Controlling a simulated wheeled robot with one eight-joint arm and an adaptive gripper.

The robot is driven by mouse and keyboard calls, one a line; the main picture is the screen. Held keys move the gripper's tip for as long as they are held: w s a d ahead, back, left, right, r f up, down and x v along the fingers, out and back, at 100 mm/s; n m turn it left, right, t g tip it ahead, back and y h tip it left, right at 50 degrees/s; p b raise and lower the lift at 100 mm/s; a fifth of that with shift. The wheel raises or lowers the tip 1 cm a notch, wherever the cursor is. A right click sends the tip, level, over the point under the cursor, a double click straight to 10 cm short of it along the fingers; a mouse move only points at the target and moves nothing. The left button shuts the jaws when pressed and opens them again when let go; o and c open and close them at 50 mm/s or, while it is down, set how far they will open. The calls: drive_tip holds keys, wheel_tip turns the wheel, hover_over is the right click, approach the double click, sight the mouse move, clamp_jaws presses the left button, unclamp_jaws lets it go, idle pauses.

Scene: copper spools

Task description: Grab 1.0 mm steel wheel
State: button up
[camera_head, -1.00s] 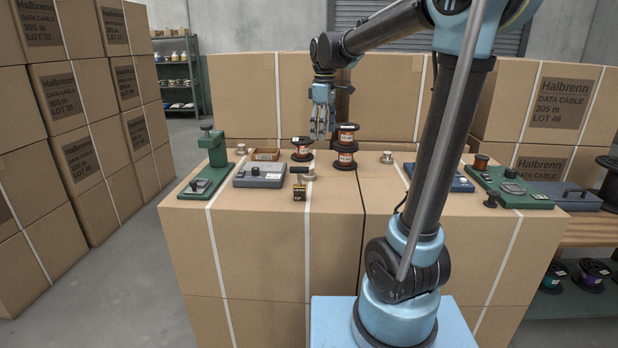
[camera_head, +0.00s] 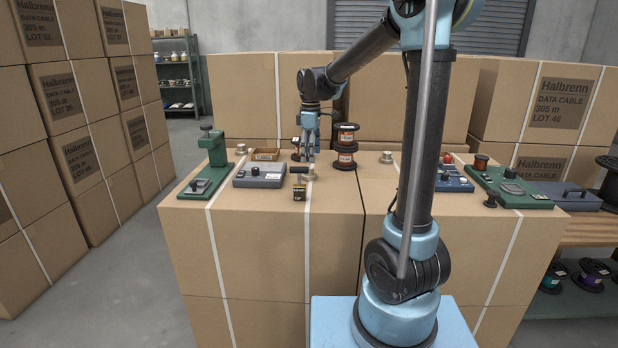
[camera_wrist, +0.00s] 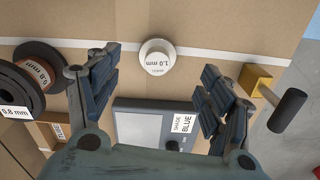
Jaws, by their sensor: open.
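The 1.0 mm steel wheel (camera_wrist: 157,58) is a small silvery disc with a white label reading "1.0 mm". In the wrist view it lies on the carton top, between and a little ahead of my spread fingers. My gripper (camera_wrist: 160,76) is open and empty, and no finger touches the wheel. In the head view my gripper (camera_head: 309,157) hangs fingers down above the wheel (camera_head: 310,174), which is partly hidden. Two similar silvery wheels stand farther off, one at the left (camera_head: 241,149) and one at the right (camera_head: 387,157).
A dark spool marked 0.8 mm (camera_wrist: 38,72) stands left in the wrist view. A yellow block with a black handle (camera_wrist: 256,80) is close on the right. A grey box (camera_head: 260,176) labelled "shade blue" sits nearby.

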wheel_tip(320, 180, down, 2)
drive_tip(key=shift+f, duration=0.1)
drive_tip(key=f, duration=0.3)
drive_tip(key=shift+w+a+f, duration=0.2)
drive_tip(key=shift+a+f, duration=0.1)
drive_tip(key=shift+f, duration=0.75)
drive_tip(key=c, duration=1.1)
